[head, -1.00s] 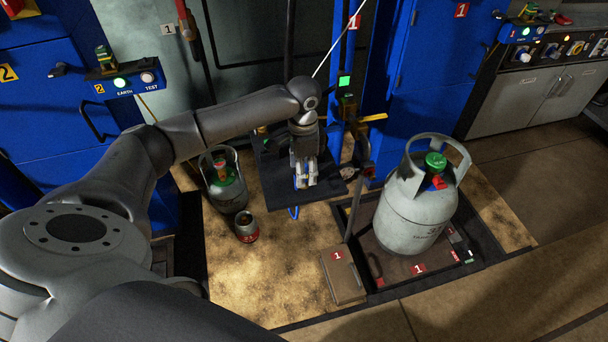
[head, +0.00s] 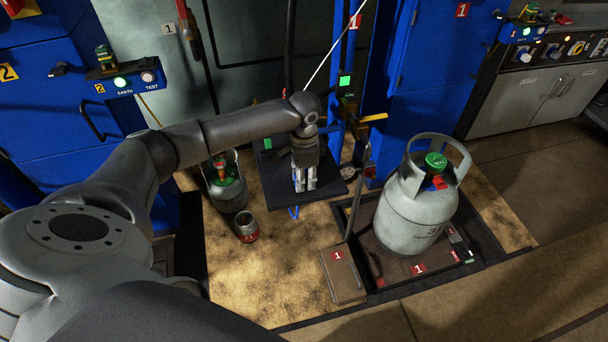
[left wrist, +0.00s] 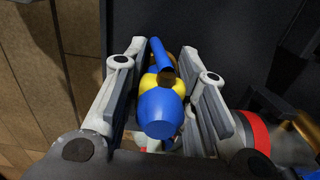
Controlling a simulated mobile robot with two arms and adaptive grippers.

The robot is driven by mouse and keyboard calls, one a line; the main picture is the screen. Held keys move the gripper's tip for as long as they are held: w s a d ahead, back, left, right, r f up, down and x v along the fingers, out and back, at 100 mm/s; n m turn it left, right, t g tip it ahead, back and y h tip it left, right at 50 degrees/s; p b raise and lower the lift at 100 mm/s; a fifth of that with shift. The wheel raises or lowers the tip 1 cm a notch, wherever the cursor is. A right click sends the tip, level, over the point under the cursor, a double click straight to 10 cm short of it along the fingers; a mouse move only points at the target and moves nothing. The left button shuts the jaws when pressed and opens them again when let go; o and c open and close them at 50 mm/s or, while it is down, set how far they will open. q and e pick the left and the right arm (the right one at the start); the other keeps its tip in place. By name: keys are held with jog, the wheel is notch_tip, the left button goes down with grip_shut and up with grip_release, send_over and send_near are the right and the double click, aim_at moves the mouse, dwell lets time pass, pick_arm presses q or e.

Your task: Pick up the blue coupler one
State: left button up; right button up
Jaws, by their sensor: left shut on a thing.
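The blue coupler (left wrist: 160,112), a blue piece with a yellow collar and a blue stem, sits between the two fingers of my left gripper (left wrist: 168,95) in the left wrist view. The gripper is shut on it, with the grey finger pads on either side. In the head view, my left gripper (head: 304,186) points down over the dark platform (head: 275,185) in the middle. The coupler is hidden or too small to make out there. My right gripper is not in view.
A large grey gas cylinder (head: 410,215) stands on the scale at right. A smaller cylinder (head: 226,190) and a small can (head: 246,228) stand left of the platform. A brown box (head: 343,277) lies in front. Blue cabinets (head: 430,60) stand behind.

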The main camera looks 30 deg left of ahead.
pick_arm(q)
jog(key=shift+r, duration=0.55)
notch_tip(320, 180, up, 2)
jog(key=shift+r, duration=0.25)
jog(key=s+d+r, duration=0.2)
jog(key=s+r, duration=0.2)
jog(key=s, duration=0.2)
jog(key=s+d+r+p, duration=0.1)
jog(key=s+d+r, duration=0.1)
jog(key=s+r, duration=0.3)
jog(key=shift+s+d+r, duration=0.25)
jog(key=shift+s+d, duration=0.15)
jog(key=shift+s, duration=0.7)
